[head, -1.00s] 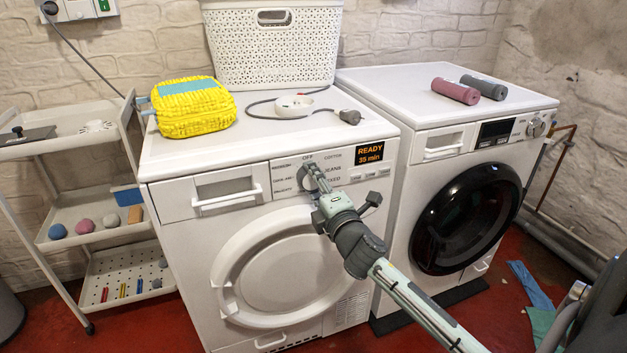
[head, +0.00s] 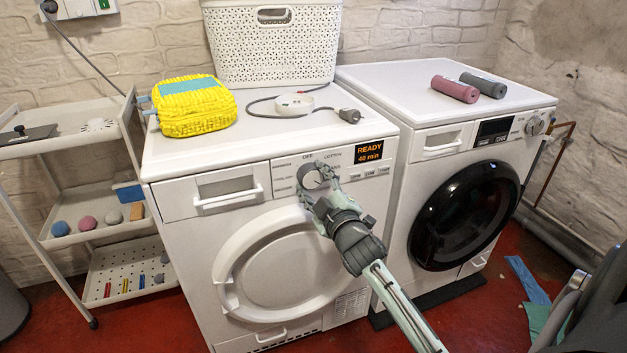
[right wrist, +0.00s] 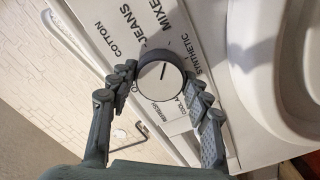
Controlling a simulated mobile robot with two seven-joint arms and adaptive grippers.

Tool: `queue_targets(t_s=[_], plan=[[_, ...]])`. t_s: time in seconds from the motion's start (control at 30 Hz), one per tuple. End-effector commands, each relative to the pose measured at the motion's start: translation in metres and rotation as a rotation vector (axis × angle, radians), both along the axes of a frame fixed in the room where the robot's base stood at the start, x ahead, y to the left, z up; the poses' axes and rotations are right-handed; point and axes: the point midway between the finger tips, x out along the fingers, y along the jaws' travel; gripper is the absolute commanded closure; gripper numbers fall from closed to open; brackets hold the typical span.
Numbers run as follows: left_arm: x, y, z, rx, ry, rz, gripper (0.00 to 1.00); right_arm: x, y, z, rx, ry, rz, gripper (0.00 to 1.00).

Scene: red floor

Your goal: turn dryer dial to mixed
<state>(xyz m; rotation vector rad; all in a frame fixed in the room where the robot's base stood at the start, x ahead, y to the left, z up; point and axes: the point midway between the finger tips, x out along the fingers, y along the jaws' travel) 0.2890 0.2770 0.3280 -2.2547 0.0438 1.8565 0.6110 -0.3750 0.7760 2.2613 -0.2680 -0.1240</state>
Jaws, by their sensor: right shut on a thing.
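The white dryer (head: 186,209) stands on the left, with its round dial (head: 310,177) on the front panel under the top edge. My right gripper (head: 318,181) reaches it from the lower right and is shut on the dial. In the right wrist view the fingers of the right gripper (right wrist: 163,88) sit on either side of the dial (right wrist: 158,84). The dial's dark line points up and slightly right, roughly toward the MIXED label (right wrist: 172,14). The JEANS label (right wrist: 141,33) is left of that line. The dryer's display (head: 368,152) reads READY 40 min. My left gripper is not in view.
A washing machine (head: 437,142) stands close on the right. On the dryer's top are a yellow bundle (head: 194,112), a white basket (head: 268,55) and a corded white socket (head: 294,104). A shelf cart (head: 85,238) stands left. Blue cloth (head: 527,280) lies on the floor.

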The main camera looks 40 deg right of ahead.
Motion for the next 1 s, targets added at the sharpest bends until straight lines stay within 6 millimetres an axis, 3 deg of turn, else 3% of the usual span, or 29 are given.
queue_targets(t_s=[0.73,0.77,0.9,1.0], plan=[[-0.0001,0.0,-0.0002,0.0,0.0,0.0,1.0,0.0003,-0.001,0.0009,0.079,-0.021,-0.001,0.8],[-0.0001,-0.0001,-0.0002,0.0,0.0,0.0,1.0,0.0003,-0.001,0.0009,0.079,-0.021,-0.001,0.48],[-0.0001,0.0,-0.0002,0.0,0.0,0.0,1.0,0.0002,-0.0008,0.0007,0.08,-0.02,-0.001,0.3],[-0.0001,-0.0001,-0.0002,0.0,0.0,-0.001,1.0,0.0002,-0.0006,0.0005,0.08,-0.02,-0.001,0.3]])
